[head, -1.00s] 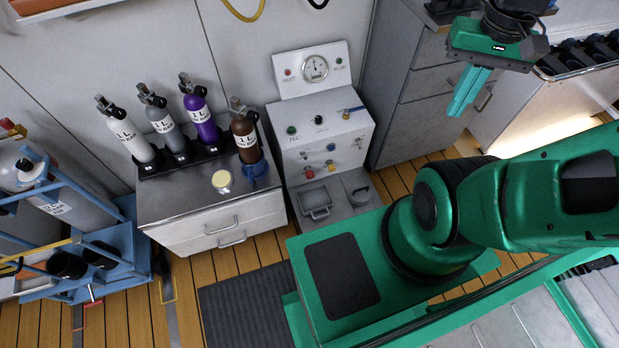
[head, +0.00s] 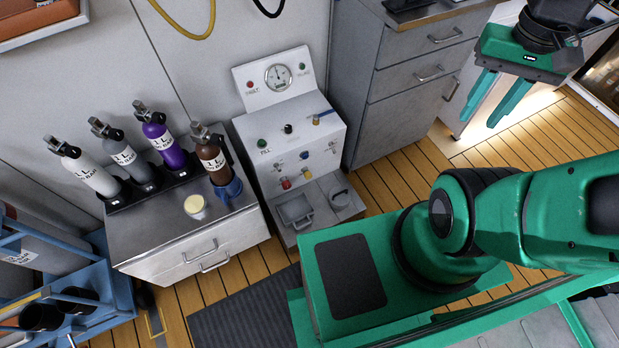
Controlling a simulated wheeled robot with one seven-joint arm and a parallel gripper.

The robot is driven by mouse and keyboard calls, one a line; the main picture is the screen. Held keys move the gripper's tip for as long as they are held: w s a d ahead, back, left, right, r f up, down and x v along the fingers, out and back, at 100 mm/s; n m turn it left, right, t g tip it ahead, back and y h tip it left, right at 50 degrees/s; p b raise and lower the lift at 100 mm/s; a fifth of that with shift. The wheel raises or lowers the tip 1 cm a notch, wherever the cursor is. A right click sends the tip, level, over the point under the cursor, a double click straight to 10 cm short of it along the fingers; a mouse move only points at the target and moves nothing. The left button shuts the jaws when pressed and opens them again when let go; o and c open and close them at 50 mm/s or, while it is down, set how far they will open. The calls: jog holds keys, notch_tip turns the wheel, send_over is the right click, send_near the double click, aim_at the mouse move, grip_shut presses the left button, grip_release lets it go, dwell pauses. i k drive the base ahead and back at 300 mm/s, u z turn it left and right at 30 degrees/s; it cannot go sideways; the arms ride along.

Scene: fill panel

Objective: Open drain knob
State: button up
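The fill panel (head: 290,125) is a white-grey cabinet with a round gauge on its upright back plate. Its front and sloped top carry several small knobs and valves: a green one (head: 262,143), a black one (head: 288,129), a red one (head: 286,184) and a yellow one (head: 307,174), plus a blue-handled lever (head: 325,115). I cannot read which one is the drain knob. My gripper (head: 496,107) is at the upper right, with its two green fingers apart and nothing between them. It is well to the right of the panel, touching nothing.
A steel cabinet (head: 190,240) left of the panel holds several gas cylinders, one brown in a blue holder (head: 228,188), and a round yellowish lid (head: 195,204). Grey drawers (head: 415,80) stand right of the panel. Wooden floor (head: 395,185) is open before the drawers.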

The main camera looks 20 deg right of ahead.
aim_at(286, 184)
jog(key=z, duration=0.45)
jog(key=k, duration=1.5)
jog(key=u, duration=1.4)
jog(key=i, duration=1)
jog(key=z, duration=0.05)
